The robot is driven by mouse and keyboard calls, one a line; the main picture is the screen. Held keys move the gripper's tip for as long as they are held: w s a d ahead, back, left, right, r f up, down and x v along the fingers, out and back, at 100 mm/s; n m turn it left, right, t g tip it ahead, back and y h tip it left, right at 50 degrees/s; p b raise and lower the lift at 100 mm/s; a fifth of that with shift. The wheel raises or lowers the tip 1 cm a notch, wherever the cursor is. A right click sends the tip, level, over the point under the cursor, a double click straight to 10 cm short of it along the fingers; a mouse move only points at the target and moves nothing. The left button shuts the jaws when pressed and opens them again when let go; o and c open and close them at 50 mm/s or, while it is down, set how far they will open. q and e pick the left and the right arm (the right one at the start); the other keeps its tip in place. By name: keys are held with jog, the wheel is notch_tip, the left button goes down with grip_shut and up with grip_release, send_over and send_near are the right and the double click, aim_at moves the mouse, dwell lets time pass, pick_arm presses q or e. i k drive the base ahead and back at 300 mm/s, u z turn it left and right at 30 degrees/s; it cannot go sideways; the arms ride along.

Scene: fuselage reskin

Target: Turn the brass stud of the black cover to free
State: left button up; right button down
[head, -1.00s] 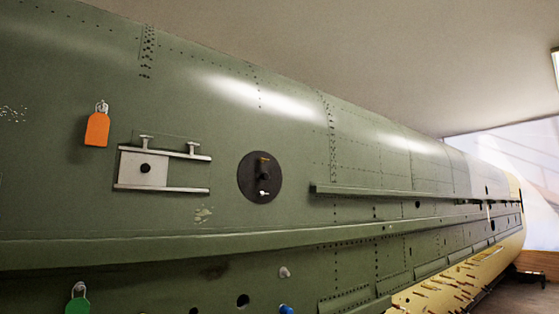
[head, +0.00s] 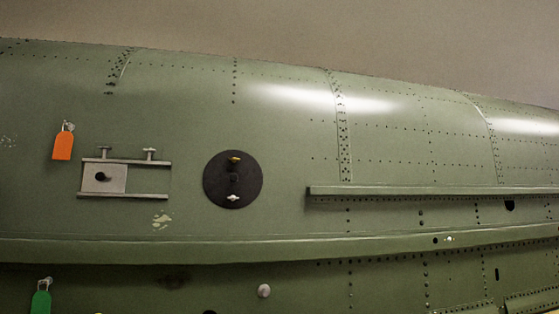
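The round black cover (head: 215,180) lies flat against the green fuselage skin, left of the middle in the head view. Near its top edge sits a small brass stud (head: 235,159). A dark knob (head: 233,178) is at its centre, and a small whitish stud or tab (head: 233,198) is near its bottom. The brass stud looks roughly sideways, but it is too small to be sure how it is turned. Neither of my grippers shows in the head view.
Left of the cover is a metal rail frame with a sliding plate (head: 104,178). An orange tag (head: 63,145) hangs above it, and a green tag (head: 41,302) hangs lower left. Long ledges (head: 430,190) run along the skin. The skin around the cover is clear.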

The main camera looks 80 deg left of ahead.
aim_at(222, 179)
jog(key=u, duration=1.65)
